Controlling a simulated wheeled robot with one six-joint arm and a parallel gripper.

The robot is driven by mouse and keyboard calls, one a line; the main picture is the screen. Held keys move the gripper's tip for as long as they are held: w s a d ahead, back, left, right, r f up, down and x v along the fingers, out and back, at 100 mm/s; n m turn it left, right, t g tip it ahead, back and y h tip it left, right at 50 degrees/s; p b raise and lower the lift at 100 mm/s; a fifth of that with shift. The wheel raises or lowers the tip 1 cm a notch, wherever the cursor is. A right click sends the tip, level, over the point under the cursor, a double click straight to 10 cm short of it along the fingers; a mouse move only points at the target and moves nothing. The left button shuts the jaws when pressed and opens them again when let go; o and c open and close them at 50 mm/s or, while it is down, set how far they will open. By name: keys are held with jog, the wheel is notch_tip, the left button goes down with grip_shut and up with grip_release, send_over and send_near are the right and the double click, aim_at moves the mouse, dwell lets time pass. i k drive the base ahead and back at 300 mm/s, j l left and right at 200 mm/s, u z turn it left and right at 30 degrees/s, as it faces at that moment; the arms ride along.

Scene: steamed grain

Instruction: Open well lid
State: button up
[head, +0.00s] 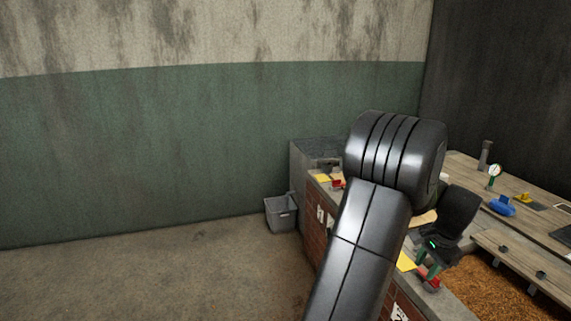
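My gripper (428,276) hangs at the end of my dark arm, on the right over the brick-sided counter (313,232). It has green fingers pointing down, close to a small red part (433,285) on the counter's top. I cannot tell whether they touch it, or whether the fingers are open or shut. Another small red part (337,184) sits at the counter's far end beside a yellow label (323,178). My arm hides much of the counter top. No well lid can be made out clearly; the red parts may be lid handles, but this is too small to tell.
A grey bin (281,213) stands on the floor by the counter's far end. Right of the counter lies a bed of brown grain (490,285). A wooden bench (465,172) behind it holds a blue item (502,206) and a gauge (494,171). The left floor is clear.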

aim_at(322, 148)
jog(key=i, duration=2.1)
jog(key=i+j, duration=0.1)
jog(key=i, duration=2)
jog(key=l+z, duration=0.05)
jog(key=l, duration=0.05)
